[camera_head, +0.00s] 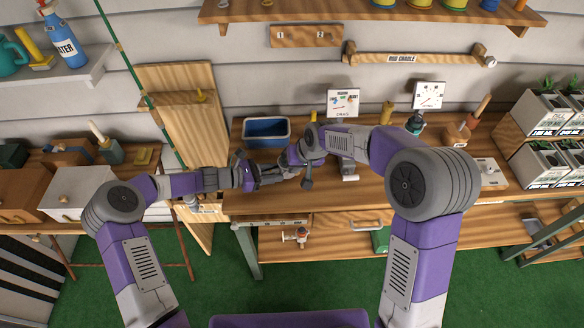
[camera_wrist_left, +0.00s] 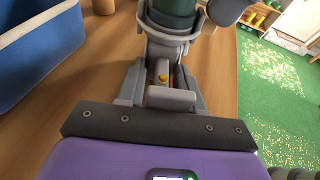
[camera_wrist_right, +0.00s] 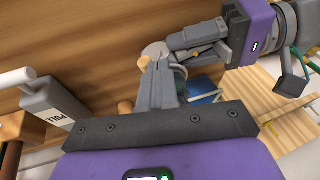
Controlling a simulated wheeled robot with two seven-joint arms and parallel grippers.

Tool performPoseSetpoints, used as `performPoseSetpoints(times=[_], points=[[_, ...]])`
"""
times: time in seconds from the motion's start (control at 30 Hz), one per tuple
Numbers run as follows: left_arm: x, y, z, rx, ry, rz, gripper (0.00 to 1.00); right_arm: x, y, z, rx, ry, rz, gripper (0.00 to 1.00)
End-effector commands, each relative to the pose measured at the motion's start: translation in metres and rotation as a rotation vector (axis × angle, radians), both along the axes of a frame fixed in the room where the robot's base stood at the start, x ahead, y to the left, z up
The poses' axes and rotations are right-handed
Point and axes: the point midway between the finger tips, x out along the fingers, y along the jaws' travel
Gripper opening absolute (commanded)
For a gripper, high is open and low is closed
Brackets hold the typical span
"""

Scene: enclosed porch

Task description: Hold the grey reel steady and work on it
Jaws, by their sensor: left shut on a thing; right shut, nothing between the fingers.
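The grey reel (camera_wrist_right: 155,49) shows in the right wrist view as a small pale disc with a tan knob on its near side. My left gripper (camera_head: 266,177) comes in from the left and is shut on the reel, above the bench. My right gripper (camera_head: 296,167) comes in from the right with its fingers shut and empty. Its fingertips are close beside the reel; I cannot tell whether they touch it. In the head view the fingers hide most of the reel. A yellow knob (camera_wrist_left: 162,78) shows between my left fingers in the left wrist view.
A blue bin (camera_head: 266,142) stands on the wooden bench (camera_head: 248,200) behind my grippers. A leaning wooden board (camera_head: 180,125) is at left, and planters (camera_head: 548,112) at right. The bench front is mostly clear.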

Motion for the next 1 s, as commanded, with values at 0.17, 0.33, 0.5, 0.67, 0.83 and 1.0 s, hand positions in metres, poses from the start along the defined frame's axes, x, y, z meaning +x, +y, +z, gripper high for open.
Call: performPoseSetpoints(times=[0.17,0.33,0.5,0.67,0.83,1.0], points=[[0.000,0.000,0.001,-0.002,-0.002,0.000,0.09,0.003,-0.009,-0.003,0.046,0.019,-0.006,0.00],[0.000,0.000,0.001,-0.002,-0.002,0.000,0.09,0.005,-0.017,-0.006,0.158,0.056,-0.007,0.00],[0.000,0.000,0.001,-0.002,-0.002,0.000,0.09,0.007,-0.021,-0.007,0.236,0.076,-0.004,0.00],[0.000,0.000,0.001,-0.002,-0.002,0.000,0.09,0.007,-0.024,-0.008,0.247,0.078,0.000,0.00],[0.000,0.000,0.001,-0.002,-0.002,0.000,0.09,0.008,-0.026,-0.009,0.246,0.077,0.000,0.00],[0.000,0.000,0.001,-0.002,-0.002,0.000,0.09,0.008,-0.027,-0.010,0.245,0.077,0.000,0.00]])
